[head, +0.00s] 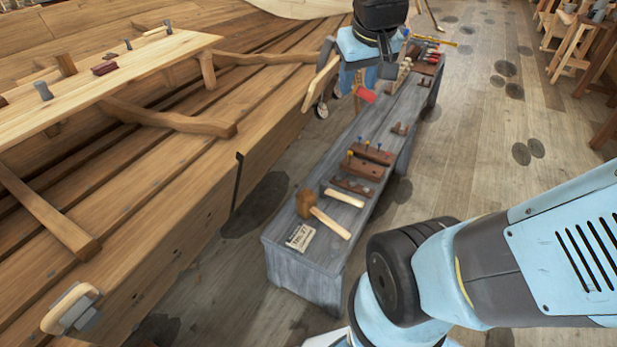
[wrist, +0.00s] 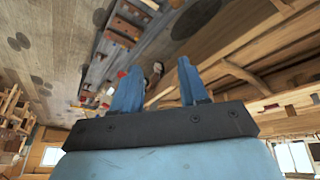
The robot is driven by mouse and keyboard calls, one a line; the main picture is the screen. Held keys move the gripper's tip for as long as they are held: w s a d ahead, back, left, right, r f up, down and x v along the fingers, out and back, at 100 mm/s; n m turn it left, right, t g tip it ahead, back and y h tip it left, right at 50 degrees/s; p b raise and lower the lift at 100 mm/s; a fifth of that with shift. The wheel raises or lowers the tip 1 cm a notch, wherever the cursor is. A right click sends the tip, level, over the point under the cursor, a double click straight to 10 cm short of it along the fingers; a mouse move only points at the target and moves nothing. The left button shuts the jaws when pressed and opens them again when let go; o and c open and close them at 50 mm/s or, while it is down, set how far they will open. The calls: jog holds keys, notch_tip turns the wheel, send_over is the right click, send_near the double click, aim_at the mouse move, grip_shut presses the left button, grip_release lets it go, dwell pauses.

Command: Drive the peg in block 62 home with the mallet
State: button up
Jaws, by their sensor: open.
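The mallet (head: 306,203) lies at the near end of the grey bench, its wooden head left and pale handle pointing right. Beyond it on the bench are brown blocks, a nearer one (head: 361,168) and a farther one (head: 374,154), with yellow and blue pegs standing up from them. I cannot read a number, so I cannot tell which is block 62. In the wrist view brown blocks (wrist: 122,30) show at the top, upside down. My gripper (wrist: 158,66) is open and empty in the wrist view. In the head view it appears above the far part of the bench.
The floor (head: 470,150) to the right is mostly clear.

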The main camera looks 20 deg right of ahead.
jog(key=w+d+f+n+g, duration=0.1)
jog(key=w+f+g, duration=0.1)
jog(key=w+f, duration=0.85)
jog(key=n+g, duration=0.3)
jog(key=n, duration=0.1)
send_over(316, 210)
jog(key=shift+y, duration=0.4)
jog(key=f, duration=4)
jog(key=shift+w+d+f, duration=0.1)
jog(key=shift+w+f, duration=0.1)
jog(key=shift+s+f, duration=0.1)
jog(key=shift+f, duration=4.65)
